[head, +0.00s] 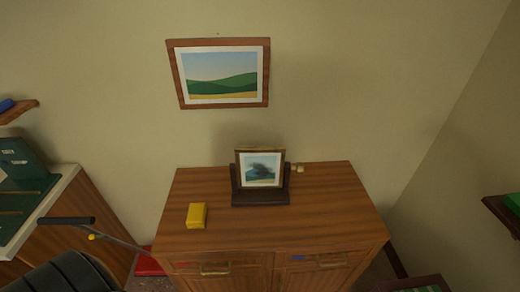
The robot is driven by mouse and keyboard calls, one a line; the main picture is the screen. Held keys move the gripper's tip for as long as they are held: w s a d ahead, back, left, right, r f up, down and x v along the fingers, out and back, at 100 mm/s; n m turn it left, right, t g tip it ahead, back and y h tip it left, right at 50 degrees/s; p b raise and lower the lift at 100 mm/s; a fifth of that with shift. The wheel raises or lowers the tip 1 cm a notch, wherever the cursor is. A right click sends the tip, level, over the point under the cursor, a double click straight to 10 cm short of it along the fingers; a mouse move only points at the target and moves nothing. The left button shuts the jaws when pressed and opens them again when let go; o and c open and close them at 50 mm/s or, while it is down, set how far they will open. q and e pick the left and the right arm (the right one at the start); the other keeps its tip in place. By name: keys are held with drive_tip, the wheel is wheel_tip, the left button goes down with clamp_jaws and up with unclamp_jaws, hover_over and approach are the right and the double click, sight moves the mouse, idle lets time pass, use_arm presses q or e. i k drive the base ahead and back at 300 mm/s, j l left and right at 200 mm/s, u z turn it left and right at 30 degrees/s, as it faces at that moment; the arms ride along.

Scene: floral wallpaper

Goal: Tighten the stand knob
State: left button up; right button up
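A small dark wooden stand (262,198) stands on top of the wooden cabinet (322,212), near its back edge. It holds a small framed picture (260,168) between two side posts. A small pale brass-coloured knob (297,168) sticks out on the right side of the stand. The picture is too small to tell how tight the knob is. Neither of my grippers is in view.
A yellow block (196,215) lies on the cabinet top, left of the stand. The top right of it is bare. A larger framed landscape (222,74) hangs above. A side counter (62,190) stands at left; a black-handled rod (68,220) juts near it. A shelf (500,212) is at right.

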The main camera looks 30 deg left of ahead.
sight(298, 167)
drive_tip(key=i+l+u, duration=0.15)
drive_tip(key=u, duration=0.2)
drive_tip(key=i+l+u, duration=0.15)
drive_tip(key=u, duration=0.15)
